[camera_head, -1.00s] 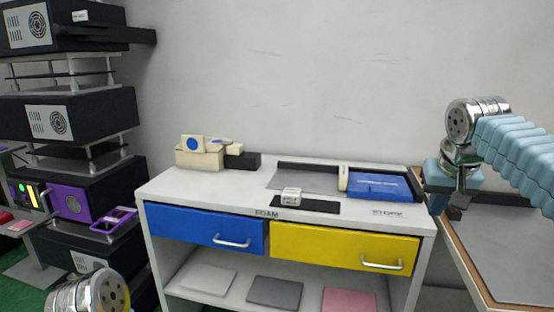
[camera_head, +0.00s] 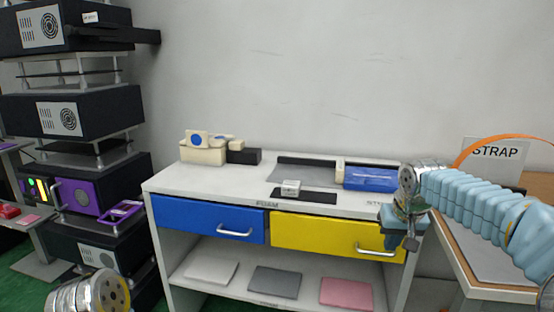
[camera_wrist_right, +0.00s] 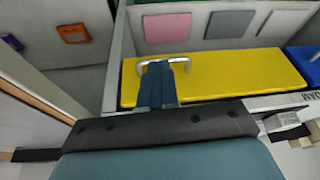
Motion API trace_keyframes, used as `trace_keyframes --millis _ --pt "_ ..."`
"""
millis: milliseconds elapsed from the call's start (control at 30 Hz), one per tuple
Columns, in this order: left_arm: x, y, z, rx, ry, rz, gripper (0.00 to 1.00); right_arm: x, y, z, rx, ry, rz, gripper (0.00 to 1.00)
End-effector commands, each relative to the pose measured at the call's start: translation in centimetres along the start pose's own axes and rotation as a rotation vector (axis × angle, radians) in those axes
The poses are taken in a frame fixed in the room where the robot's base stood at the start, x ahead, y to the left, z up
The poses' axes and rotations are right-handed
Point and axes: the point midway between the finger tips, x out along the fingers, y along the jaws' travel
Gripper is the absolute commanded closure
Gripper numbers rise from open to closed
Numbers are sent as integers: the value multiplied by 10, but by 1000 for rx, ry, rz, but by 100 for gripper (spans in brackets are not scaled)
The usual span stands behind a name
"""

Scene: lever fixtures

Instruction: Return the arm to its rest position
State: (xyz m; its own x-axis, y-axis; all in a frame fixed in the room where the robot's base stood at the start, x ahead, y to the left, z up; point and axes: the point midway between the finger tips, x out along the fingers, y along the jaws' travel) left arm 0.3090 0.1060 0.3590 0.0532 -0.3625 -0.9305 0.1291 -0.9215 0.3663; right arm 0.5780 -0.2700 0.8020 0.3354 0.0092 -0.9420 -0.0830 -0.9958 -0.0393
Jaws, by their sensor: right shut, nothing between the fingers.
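My right arm (camera_head: 465,195), in light blue sleeving, reaches in from the right in the head view. Its gripper (camera_head: 411,243) points down, just right of the yellow drawer's front. In the right wrist view, the shut fingers (camera_wrist_right: 158,85) hold nothing and overlap the handle of the yellow drawer (camera_wrist_right: 215,77); contact cannot be told. A metal joint of my left arm (camera_head: 88,294) shows at the bottom left; its gripper is out of frame.
The white cabinet (camera_head: 160,186) has a blue drawer (camera_head: 208,219) and the yellow drawer (camera_head: 338,236), both looking shut. A side table (camera_head: 480,262) with a STRAP sign (camera_head: 495,153) stands right. Dark equipment (camera_head: 75,112) is stacked left. Open floor is hardly visible.

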Motion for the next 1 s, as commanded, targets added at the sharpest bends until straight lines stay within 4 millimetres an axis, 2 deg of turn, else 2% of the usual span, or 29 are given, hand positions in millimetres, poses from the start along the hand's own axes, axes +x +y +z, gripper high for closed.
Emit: trace_keyframes --millis 33,167,267,300,367,400,467,500,567,600,700,733,833,900,1000 --pt "0 0 0 0 0 0 100 22 -7 6 -13 -19 -13 100" --pt "0 0 0 0 0 0 100 88 -30 26 -49 -57 -69 100" --pt "0 0 0 0 0 0 100 155 -54 61 -69 -102 -132 100" --pt "0 0 0 0 0 0 100 183 -63 81 -71 -123 -160 100" --pt "0 0 0 0 0 0 100 222 -78 115 -69 -152 -202 100" --pt "0 0 0 0 0 0 100 245 -86 141 -60 -172 -228 100" --pt "0 0 0 0 0 0 100 276 -97 183 -44 -201 -264 100" --pt "0 0 0 0 0 0 100 293 -104 213 -27 -221 -284 100" --pt "0 0 0 0 0 0 100 312 -112 258 0 -247 -308 100" --pt "0 0 0 0 0 0 100 321 -116 286 19 -264 -319 100" --pt "0 0 0 0 0 0 100 331 -122 348 62 -297 -331 100" --pt "0 0 0 0 0 0 100 331 -123 363 73 -304 -331 100" --pt "0 0 0 0 0 0 100 330 -124 399 98 -321 -328 100" --pt "0 0 0 0 0 0 100 329 -124 412 108 -326 -324 100" --pt "0 0 0 0 0 0 100 328 -123 417 113 -325 -322 100"
